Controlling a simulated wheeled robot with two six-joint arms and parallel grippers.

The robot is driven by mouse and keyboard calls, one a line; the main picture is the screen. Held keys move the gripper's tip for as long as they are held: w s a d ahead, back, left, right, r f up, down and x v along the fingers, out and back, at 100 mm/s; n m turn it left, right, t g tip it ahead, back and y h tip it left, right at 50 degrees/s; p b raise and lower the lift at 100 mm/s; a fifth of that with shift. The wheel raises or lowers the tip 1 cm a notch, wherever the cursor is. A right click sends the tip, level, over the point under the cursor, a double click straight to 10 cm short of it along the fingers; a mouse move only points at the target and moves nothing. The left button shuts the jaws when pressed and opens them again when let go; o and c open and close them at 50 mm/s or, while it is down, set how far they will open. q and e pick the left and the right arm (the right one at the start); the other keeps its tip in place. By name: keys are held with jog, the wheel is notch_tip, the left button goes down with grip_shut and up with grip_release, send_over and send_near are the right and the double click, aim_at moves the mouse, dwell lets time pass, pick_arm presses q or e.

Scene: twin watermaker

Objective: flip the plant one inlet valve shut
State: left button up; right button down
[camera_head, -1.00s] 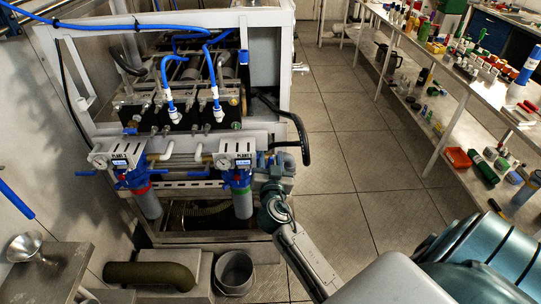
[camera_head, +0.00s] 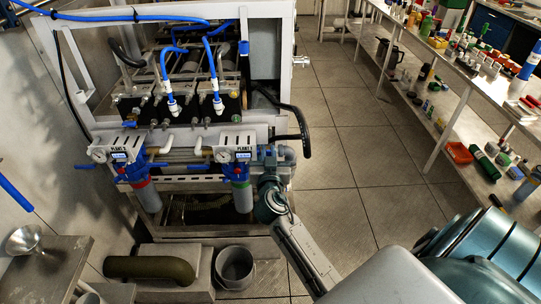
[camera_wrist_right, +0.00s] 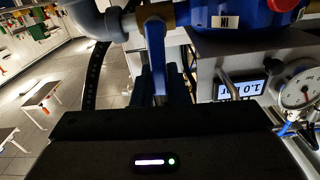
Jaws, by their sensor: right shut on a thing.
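The plant one unit (camera_head: 237,143) is the right one of two white panels, with a gauge, a display and a blue-headed filter below. Its inlet valve is at the panel's right side. In the right wrist view, the valve's blue lever (camera_wrist_right: 155,45) hangs down from a brass body (camera_wrist_right: 150,14), near a blue housing with an upside-down "IN" label (camera_wrist_right: 228,21). My right gripper (camera_wrist_right: 157,88) is shut on the lever, with a dark finger on each side. In the head view, my right gripper (camera_head: 268,178) is at the valve, partly hidden by its own wrist. My left gripper is not in view.
A grey elbow pipe (camera_head: 287,152) and a black hose (camera_head: 304,130) are close to the right gripper. The plant two panel (camera_head: 117,149) is to the left. A grey bucket (camera_head: 235,267) stands below. Open tiled floor (camera_head: 345,170) lies to the right, before cluttered shelves.

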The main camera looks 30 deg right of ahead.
jog(key=shift+w+a+n, duration=0.1)
jog(key=shift+a+n, duration=0.1)
jog(key=shift+n, duration=0.2)
jog(key=c, duration=1.4)
grip_release()
jog(key=shift+c, duration=0.2)
jog(key=shift+d, duration=0.1)
jog(key=shift+r, duration=0.1)
